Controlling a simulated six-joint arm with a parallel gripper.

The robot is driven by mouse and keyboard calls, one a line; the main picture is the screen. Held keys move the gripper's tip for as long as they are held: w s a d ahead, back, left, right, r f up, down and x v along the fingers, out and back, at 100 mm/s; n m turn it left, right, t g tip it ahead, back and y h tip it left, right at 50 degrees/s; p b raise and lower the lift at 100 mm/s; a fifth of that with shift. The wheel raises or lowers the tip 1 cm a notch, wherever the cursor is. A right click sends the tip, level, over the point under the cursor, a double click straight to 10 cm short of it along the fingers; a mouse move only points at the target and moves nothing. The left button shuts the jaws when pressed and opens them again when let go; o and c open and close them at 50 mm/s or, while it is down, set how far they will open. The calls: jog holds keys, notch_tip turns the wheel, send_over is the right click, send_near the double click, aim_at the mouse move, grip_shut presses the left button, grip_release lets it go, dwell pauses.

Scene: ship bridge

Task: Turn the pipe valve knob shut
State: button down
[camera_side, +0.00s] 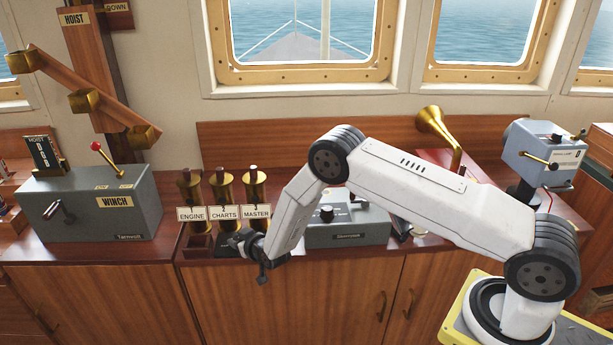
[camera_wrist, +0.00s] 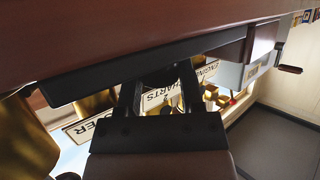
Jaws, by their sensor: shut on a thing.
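My gripper (camera_side: 234,243) is low in front of the CHARTS pipe (camera_side: 223,187). In the wrist view my gripper (camera_wrist: 158,78) has both black fingers around a dark rounded thing, which looks like the pipe valve knob (camera_wrist: 160,76). The CHARTS plate (camera_wrist: 160,98) shows upside down between the fingers. The fingers and shade hide most of the knob, so its turn angle cannot be told.
A grey winch box (camera_side: 88,205) is at the left. A grey console (camera_side: 346,228) sits right of the pipes, partly behind my arm. A brass horn (camera_side: 437,125) rises further right.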

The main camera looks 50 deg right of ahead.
jog(key=shift+r+n+y, duration=0.1)
jog(key=shift+n+y, duration=2.1)
jog(key=shift+y, duration=0.4)
jog(key=shift+c, duration=1.1)
grip_release()
jog(key=shift+r, duration=0.75)
jog(key=s+r, duration=1.1)
jog(key=s, duration=0.3)
jog(key=shift+d+r, duration=0.2)
jog(key=shift+d, duration=0.2)
